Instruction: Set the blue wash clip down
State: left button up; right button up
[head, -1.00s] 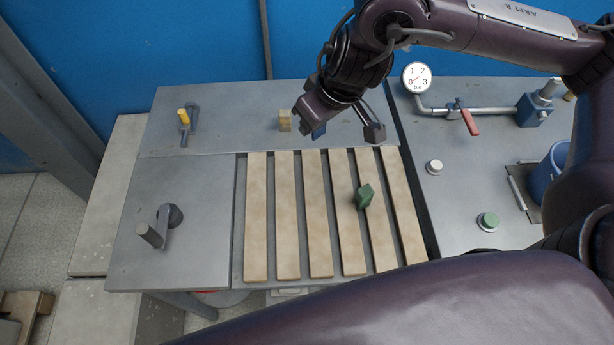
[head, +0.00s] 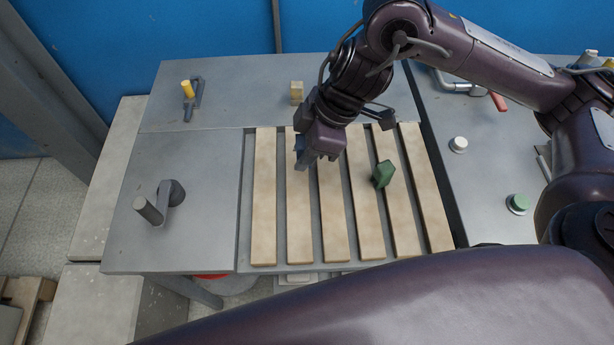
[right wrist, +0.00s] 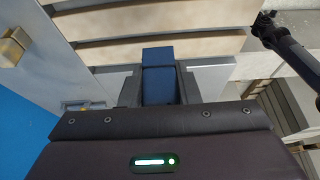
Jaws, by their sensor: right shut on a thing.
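The blue wash clip (head: 299,146) is between the fingers of my right gripper (head: 305,160), over the second wooden slat from the left in the head view. In the right wrist view the clip (right wrist: 158,78) shows as a dark blue block gripped between two dark fingers (right wrist: 157,88), with wooden slats beyond it. The gripper hides part of the clip, and I cannot tell whether the clip touches a slat. My left gripper is not in view.
A green block (head: 383,174) lies on the slats (head: 333,215) to the right. A tan block (head: 297,92) stands on the back plate. A yellow-topped clamp (head: 188,92) and a grey crank (head: 153,207) are at left. The front slats are clear.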

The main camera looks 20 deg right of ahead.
notch_tip(320, 180, down, 6)
jog(key=shift+r+b, duration=0.25)
jog(key=shift+b, duration=0.4)
notch_tip(320, 180, down, 3)
jog(key=shift+f+b, duration=0.2)
jog(key=shift+b, duration=0.45)
jog(key=shift+f, duration=0.15)
jog(key=shift+f, duration=0.1)
jog(key=o, duration=1)
jog(key=shift+c, duration=0.2)
